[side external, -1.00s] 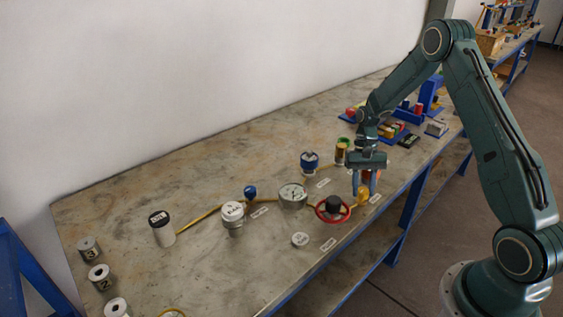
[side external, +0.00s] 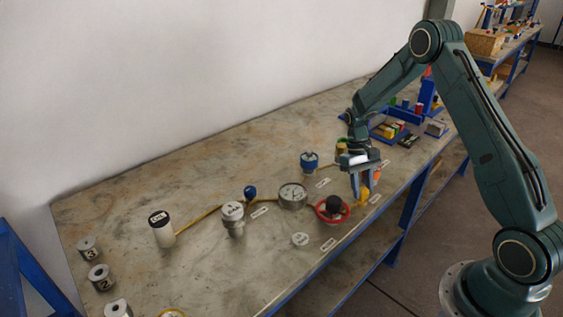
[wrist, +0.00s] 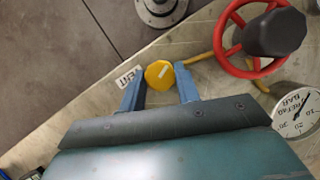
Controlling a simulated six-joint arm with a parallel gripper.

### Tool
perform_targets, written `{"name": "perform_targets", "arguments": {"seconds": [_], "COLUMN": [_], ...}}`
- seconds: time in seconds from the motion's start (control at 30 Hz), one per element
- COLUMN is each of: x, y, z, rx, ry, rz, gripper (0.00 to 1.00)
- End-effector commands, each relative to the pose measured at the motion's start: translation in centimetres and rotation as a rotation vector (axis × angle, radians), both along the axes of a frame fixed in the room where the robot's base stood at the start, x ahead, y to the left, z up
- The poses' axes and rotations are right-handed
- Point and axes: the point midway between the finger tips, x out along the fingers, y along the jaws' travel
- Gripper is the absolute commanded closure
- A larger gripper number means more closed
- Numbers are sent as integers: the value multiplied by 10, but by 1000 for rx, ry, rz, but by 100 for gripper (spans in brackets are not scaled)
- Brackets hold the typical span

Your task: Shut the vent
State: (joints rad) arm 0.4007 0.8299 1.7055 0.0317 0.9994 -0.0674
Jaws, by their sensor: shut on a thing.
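The vent's knob is a small yellow round cap (wrist: 159,74) with a pale line across its top; it also shows in the side view (side external: 363,195), low near the table's front edge. A white label (wrist: 127,77) ending in "ENT" lies beside it. My gripper (wrist: 160,85) has its two blue-grey fingers on either side of the knob and is shut on it.
A red handwheel (wrist: 236,38) with a dark hub stands close to the knob, and a dial gauge (wrist: 298,108) is near it. A yellow line (side external: 205,217) links fittings along the table. A white-bodied canister (side external: 162,235) stands left.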

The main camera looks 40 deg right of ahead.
Motion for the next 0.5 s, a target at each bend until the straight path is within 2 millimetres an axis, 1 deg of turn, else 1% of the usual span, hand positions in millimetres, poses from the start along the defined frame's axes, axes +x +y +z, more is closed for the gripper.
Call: {"name": "perform_targets", "arguments": {"seconds": [0.5], "x": [1], "y": [4], "z": [0], "rx": [-1], "ry": [-3], "rz": [481], "gripper": [91]}}
